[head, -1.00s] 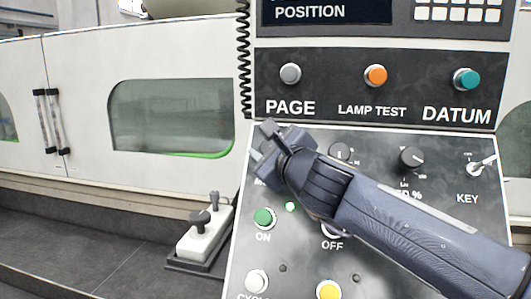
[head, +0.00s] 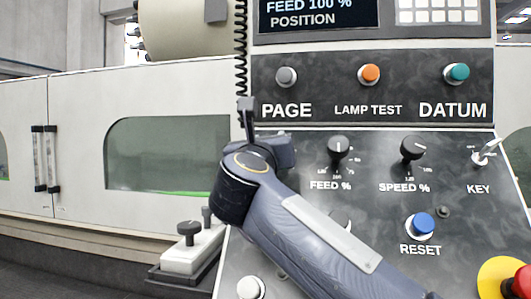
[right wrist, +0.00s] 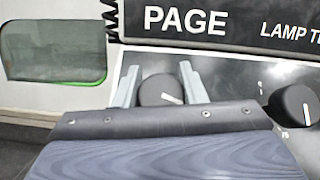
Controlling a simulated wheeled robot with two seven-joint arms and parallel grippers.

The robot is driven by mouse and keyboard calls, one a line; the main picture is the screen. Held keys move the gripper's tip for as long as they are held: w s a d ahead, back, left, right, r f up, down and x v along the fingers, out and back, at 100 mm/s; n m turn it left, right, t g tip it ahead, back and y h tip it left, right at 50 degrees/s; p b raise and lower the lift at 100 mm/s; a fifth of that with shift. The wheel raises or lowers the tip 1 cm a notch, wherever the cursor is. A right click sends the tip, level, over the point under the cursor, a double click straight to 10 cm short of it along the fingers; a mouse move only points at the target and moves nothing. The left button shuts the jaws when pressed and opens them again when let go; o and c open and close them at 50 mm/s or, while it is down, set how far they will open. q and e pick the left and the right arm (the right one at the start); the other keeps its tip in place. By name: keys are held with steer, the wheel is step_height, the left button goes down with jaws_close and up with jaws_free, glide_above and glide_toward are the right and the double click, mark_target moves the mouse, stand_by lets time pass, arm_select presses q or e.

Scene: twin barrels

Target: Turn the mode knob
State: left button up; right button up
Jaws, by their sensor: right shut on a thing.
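The mode knob (right wrist: 158,90) is a round black knob with a white pointer line, at the upper left of the sloped panel. In the right wrist view its pointer slants toward the lower right. My right gripper (right wrist: 159,72) has one finger on each side of this knob and is shut on it. In the head view, my right gripper (head: 262,128) and wrist cover the knob and its label. My left gripper is not in view.
To the right are the FEED knob (head: 337,148), SPEED knob (head: 412,149) and KEY switch (head: 482,154). The PAGE button (head: 286,77) is above. RESET (head: 420,226) and a red mushroom button (head: 521,282) are lower right. A coiled cable (head: 241,50) hangs at the panel's left edge.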

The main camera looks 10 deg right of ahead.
steer(key=shift+d+m+g+h, duration=0.15)
steer(key=shift+m+g+h, duration=0.55)
steer(key=shift+m+h, duration=0.8)
steer(key=shift+s+m, duration=0.1)
steer(key=shift+m, duration=0.2)
steer(key=o, duration=1)
steer(key=shift+c, duration=0.2)
steer(key=b+v, duration=0.2)
steer(key=v, duration=0.4)
steer(key=shift+s+f+b, duration=0.1)
steer(key=shift+s+b, duration=0.2)
steer(key=shift+b, duration=0.05)
steer(key=shift+s+a+f, duration=0.1)
steer(key=shift+s+a, duration=0.35)
